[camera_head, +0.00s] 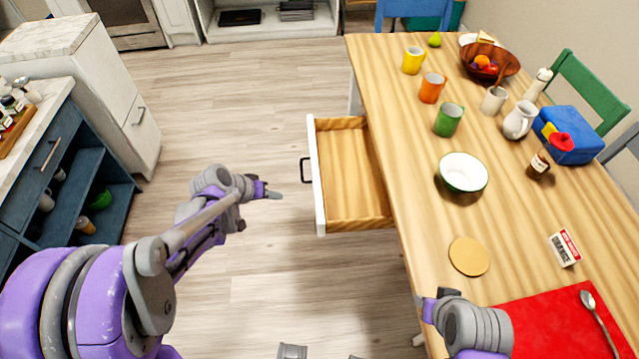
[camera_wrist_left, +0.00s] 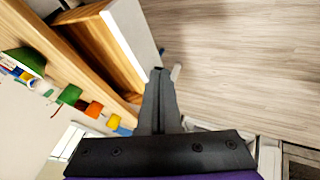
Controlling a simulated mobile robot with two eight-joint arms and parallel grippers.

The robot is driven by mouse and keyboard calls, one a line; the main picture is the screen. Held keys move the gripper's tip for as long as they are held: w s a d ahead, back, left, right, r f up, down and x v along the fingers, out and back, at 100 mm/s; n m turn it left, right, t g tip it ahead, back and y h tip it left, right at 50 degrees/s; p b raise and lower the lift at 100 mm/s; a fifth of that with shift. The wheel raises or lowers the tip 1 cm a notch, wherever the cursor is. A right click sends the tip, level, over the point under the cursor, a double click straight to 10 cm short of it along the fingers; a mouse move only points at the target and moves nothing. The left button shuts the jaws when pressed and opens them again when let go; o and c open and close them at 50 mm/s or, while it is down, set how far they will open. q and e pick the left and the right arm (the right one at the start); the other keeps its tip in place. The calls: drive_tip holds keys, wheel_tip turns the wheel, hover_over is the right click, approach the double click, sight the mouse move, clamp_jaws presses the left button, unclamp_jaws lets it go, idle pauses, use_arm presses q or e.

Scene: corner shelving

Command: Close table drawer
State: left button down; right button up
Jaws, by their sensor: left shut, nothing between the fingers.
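The table drawer (camera_head: 355,185) stands open, pulled out from the left side of the wooden table (camera_head: 405,150), and looks empty. Its white front panel (camera_head: 318,180) carries a dark handle (camera_head: 305,170). In the left wrist view the drawer's white front (camera_wrist_left: 133,32) is just beyond the fingers, at upper left. My left gripper (camera_head: 274,194) is shut and empty, in front of the drawer's front panel, apart from it by a small gap. Its closed fingers also show in the left wrist view (camera_wrist_left: 158,78). My right gripper (camera_head: 424,303) is partly hidden by its wrist, over the table's near edge.
A white bowl (camera_head: 463,172), several mugs and a round coaster (camera_head: 469,256) stand on the table. A red mat (camera_head: 560,325) lies at the near right. A blue cabinet (camera_head: 85,180) stands at the left. The floor (camera_head: 235,110) before the drawer is clear.

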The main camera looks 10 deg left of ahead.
use_arm(q)
drive_tip(key=w+d+f, duration=0.6)
drive_tip(key=d+f, duration=0.1)
drive_tip(key=f, duration=0.1)
drive_tip(key=shift+b, duration=0.4)
drive_tip(key=shift+w+d, duration=0.1)
drive_tip(key=shift+d, duration=0.05)
drive_tip(key=w+d, duration=0.1)
drive_tip(key=d, duration=0.4)
drive_tip(key=w+d+b, duration=0.1)
drive_tip(key=w+d, duration=0.1)
drive_tip(key=d, duration=0.4)
drive_tip(key=w+d+b, duration=0.1)
drive_tip(key=w+d, duration=0.1)
drive_tip(key=d, duration=0.4)
drive_tip(key=shift+d, duration=0.25)
drive_tip(key=shift+a, duration=0.1)
